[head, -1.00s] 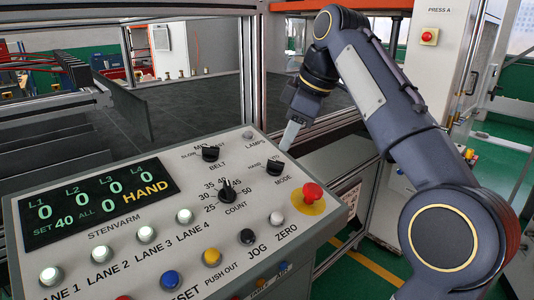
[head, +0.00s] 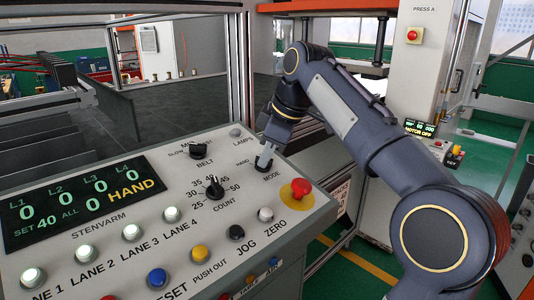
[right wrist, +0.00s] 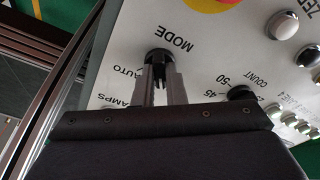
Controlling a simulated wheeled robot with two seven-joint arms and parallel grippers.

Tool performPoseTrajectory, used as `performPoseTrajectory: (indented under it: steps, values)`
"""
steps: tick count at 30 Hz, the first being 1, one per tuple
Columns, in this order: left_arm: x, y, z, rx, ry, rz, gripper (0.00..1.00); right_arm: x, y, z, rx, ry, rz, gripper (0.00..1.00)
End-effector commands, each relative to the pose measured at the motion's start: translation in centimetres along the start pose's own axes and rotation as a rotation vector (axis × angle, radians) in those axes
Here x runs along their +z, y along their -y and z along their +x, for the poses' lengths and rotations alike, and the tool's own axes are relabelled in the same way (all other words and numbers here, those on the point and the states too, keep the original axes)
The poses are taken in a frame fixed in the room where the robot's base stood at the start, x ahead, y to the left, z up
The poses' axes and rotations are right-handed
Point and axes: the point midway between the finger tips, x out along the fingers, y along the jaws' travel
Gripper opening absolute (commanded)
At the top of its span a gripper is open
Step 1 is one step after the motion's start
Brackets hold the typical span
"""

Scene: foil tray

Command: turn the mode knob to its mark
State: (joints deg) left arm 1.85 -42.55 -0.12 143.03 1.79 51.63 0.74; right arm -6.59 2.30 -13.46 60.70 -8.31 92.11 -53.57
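The black mode knob (right wrist: 158,55) sits on the sloping panel (head: 110,238), beside the MODE lettering. In the head view my right gripper (head: 264,161) is down at the knob and hides most of it. In the right wrist view the two fingers of my right gripper (right wrist: 159,80) stand on either side of the knob's dark raised grip, with a narrow gap between them; firm contact is not clear. An AUTO label shows near the knob in the wrist view, a HAND label in the head view. The display (head: 85,200) reads HAND. My left gripper is out of view.
A red mushroom button (head: 300,187) on a yellow disc stands close to the mode knob. The count knob (head: 214,187) and belt knob (head: 198,151) are to its left. Several coloured push buttons line the panel's lower part. A frame post rises behind the panel.

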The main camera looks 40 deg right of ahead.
Motion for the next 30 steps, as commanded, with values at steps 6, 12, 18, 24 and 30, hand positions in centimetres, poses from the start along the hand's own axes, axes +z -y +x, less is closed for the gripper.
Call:
performPoseTrajectory:
  steps: [6,12,18,24,30]
  values:
    - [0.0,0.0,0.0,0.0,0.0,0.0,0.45,0.0,0.1,0.0,-0.002,0.0,0.0,0.0]
    - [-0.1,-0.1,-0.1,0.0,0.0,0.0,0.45,0.0,0.0,-0.1,0.002,0.0,0.025,0.0]
    - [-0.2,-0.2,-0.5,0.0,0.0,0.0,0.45,0.0,0.1,-0.1,0.015,0.001,0.116,0.0]
    - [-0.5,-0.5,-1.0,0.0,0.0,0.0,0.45,-0.1,0.1,-0.2,0.04,0.001,0.276,0.0]
    - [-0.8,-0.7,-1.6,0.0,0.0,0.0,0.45,-0.1,0.1,-0.2,0.068,0.002,0.463,0.0]
